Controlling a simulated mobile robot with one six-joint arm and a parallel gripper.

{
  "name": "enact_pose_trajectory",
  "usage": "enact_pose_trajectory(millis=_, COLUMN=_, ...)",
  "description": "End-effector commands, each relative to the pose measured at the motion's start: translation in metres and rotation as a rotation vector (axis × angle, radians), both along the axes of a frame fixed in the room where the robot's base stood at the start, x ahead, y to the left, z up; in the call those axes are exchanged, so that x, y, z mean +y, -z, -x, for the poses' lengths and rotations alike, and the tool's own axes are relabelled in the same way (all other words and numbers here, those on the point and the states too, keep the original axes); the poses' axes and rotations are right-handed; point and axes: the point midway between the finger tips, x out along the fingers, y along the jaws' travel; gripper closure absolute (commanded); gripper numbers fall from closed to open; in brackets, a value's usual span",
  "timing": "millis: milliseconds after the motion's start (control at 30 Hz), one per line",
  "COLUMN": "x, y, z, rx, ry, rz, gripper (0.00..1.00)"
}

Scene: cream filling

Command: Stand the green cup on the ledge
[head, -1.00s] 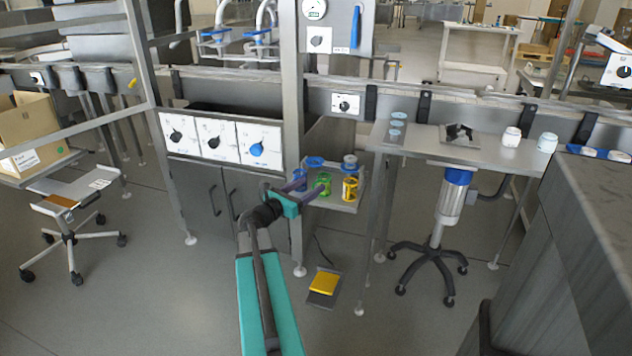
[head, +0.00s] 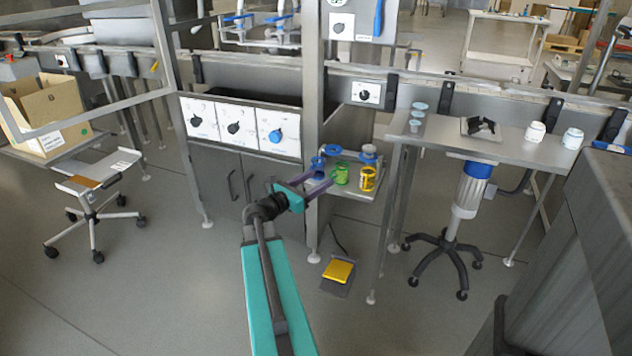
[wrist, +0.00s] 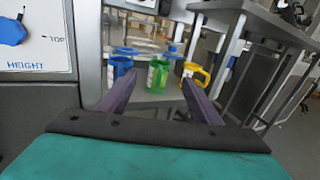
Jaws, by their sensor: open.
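The green cup (head: 340,174) stands upright on a small grey shelf (head: 350,193), between a blue cup (head: 317,168) on its left and a yellow cup (head: 367,179) on its right. My gripper (head: 322,180) is open and empty, with its purple fingers pointing toward the cups. In the wrist view the green cup (wrist: 158,75) shows ahead, between and beyond the spread fingers (wrist: 160,95). A gap appears to remain between fingers and cup. I cannot tell which surface is the ledge.
Blue-topped items (head: 369,152) stand behind the cups. A steel post (head: 312,120) rises just left of the shelf. A steel table (head: 450,146) with white jars (head: 535,132) stands to the right. A yellow pedal (head: 338,271) lies on the floor below.

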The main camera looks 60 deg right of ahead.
Motion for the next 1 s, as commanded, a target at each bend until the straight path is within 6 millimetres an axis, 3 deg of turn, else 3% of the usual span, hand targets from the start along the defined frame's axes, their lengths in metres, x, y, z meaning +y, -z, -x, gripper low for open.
enact_pose_trajectory(millis=267, x=0.001, y=0.002, z=-0.001, rx=-0.004, ry=-0.001, rz=-0.003, gripper=0.42)
enact_pose_trajectory(millis=467, x=0.017, y=0.03, z=-0.016, rx=-0.078, ry=-0.016, rz=-0.044, gripper=0.42)
enact_pose_trajectory(millis=667, x=0.066, y=0.104, z=-0.049, rx=-0.274, ry=-0.027, rz=-0.159, gripper=0.42)
enact_pose_trajectory(millis=867, x=0.144, y=0.196, z=-0.081, rx=-0.508, ry=0.013, rz=-0.318, gripper=0.42)
enact_pose_trajectory(millis=1000, x=0.207, y=0.256, z=-0.095, rx=-0.647, ry=0.079, rz=-0.426, gripper=0.42)
